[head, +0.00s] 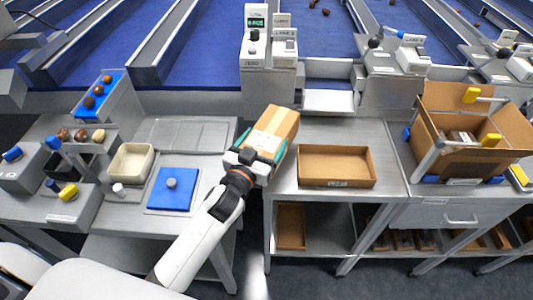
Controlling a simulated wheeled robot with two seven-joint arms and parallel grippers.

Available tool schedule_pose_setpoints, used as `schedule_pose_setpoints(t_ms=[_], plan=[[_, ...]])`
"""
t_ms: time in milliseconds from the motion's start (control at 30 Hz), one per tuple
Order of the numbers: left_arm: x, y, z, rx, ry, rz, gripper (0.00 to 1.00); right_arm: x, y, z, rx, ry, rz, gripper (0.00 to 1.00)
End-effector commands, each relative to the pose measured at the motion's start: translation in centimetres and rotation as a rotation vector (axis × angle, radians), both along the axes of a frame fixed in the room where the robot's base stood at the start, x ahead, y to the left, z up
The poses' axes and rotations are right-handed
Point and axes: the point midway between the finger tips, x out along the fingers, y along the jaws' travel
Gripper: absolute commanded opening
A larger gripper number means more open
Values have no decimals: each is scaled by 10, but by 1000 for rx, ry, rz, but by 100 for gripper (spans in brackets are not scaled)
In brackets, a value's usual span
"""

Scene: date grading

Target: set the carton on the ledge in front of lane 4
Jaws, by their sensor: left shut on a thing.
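A closed brown carton (275,123) with a pale label is held by my left gripper (262,147). The teal fingers are shut on its two sides near its front end. The carton shows over the left end of the steel table, below the display unit; whether it touches the table I cannot tell. A metal ledge (328,101) is at the back of the table, just right of the carton, and looks bare. Small lane signs (284,34) stand above; I cannot read their numbers surely. My right gripper is not in view.
An open shallow brown box (336,180) sits on the table right of the carton. A display unit (257,50) stands behind the carton. Left are a blue pad (172,199) and a cream bin (131,164). Right is a large open carton (462,153) in a frame.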

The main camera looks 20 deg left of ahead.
Motion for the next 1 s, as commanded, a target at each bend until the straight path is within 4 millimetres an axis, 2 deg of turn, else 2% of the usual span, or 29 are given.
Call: schedule_pose_setpoints(t_ms=[333, 767, 800, 867, 1000], plan=[[0, 0, -37, -2, -6, 0, 40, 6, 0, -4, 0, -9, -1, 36], [0, 0, -43, 0, -7, -2, 40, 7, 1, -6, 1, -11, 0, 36], [0, 0, -45, 1, -1, -1, 88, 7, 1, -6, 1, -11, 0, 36], [0, 0, -44, 1, -1, -1, 98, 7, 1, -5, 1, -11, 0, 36], [0, 0, -44, 1, -1, -1, 100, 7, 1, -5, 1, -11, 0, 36]])
